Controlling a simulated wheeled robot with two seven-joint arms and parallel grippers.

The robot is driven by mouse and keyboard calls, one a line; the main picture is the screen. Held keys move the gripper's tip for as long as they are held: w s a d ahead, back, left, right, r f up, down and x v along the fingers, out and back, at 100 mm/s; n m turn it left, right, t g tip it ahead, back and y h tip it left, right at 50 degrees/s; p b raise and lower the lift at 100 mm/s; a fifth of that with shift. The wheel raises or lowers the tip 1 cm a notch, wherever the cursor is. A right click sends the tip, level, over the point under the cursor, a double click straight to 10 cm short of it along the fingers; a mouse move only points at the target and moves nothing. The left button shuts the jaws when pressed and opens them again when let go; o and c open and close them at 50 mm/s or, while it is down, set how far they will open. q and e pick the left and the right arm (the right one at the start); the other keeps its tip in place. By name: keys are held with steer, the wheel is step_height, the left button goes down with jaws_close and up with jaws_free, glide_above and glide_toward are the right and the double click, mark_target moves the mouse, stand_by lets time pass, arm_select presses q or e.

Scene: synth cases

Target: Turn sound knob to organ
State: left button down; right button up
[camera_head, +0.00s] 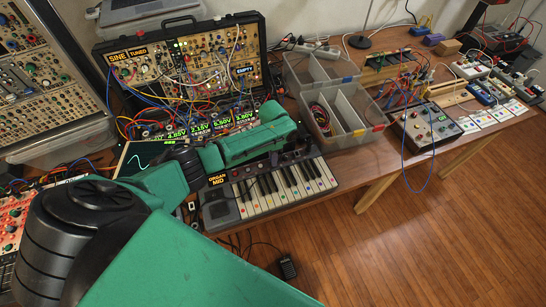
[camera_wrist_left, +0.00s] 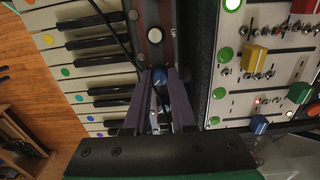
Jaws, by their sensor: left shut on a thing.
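The small keyboard (camera_head: 275,192) lies at the table's front edge, with white and black keys and colored dots. Its small display (camera_head: 217,180) reads "ORGAN MID". In the left wrist view the keys (camera_wrist_left: 95,60) are at the left, beside a dark panel strip with knobs. In the head view my green left arm reaches over the keyboard's back edge and largely hides the gripper and knob. My right gripper is not in view.
A modular synth case (camera_head: 185,65) with many cables stands behind the keyboard. Clear divided bins (camera_head: 355,105) are right of it. A grey box with knobs (camera_head: 425,125) and a hanging blue cable are farther right. Wooden floor (camera_head: 400,240) is clear in front.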

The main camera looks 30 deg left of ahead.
arm_select(q)
steer(key=c, duration=0.7)
jaws_free()
steer(key=shift+c, duration=0.2)
step_height(320, 180, up, 15)
steer(key=shift+f+b, duration=0.15)
steer(key=shift+b, duration=0.3)
